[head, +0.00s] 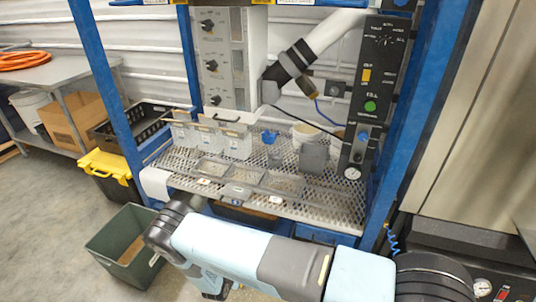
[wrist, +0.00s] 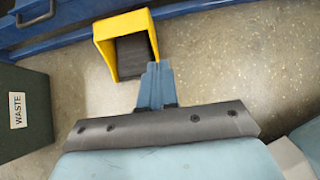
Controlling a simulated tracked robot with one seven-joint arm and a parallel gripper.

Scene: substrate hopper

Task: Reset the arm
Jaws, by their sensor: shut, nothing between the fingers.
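My arm (head: 240,250) stretches across the lower part of the head view, in front of the mesh bench, and bends at its left end near the green bin. In the wrist view my gripper (wrist: 156,68) has its blue-grey fingers together with nothing between them. It is over the floor, and its tips overlap the lower edge of a yellow, dark-centred housing (wrist: 104,57) in the picture. I cannot tell the height gap between them. In the head view the fingers cannot be made out clearly.
The dark green bin (head: 108,240) stands on the floor left of my arm; its WASTE label (wrist: 17,110) shows in the wrist view. The mesh bench (head: 325,198) holds trays and cups between blue posts (head: 100,70). A control panel (head: 375,75) hangs right. Open floor (head: 50,225) lies left.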

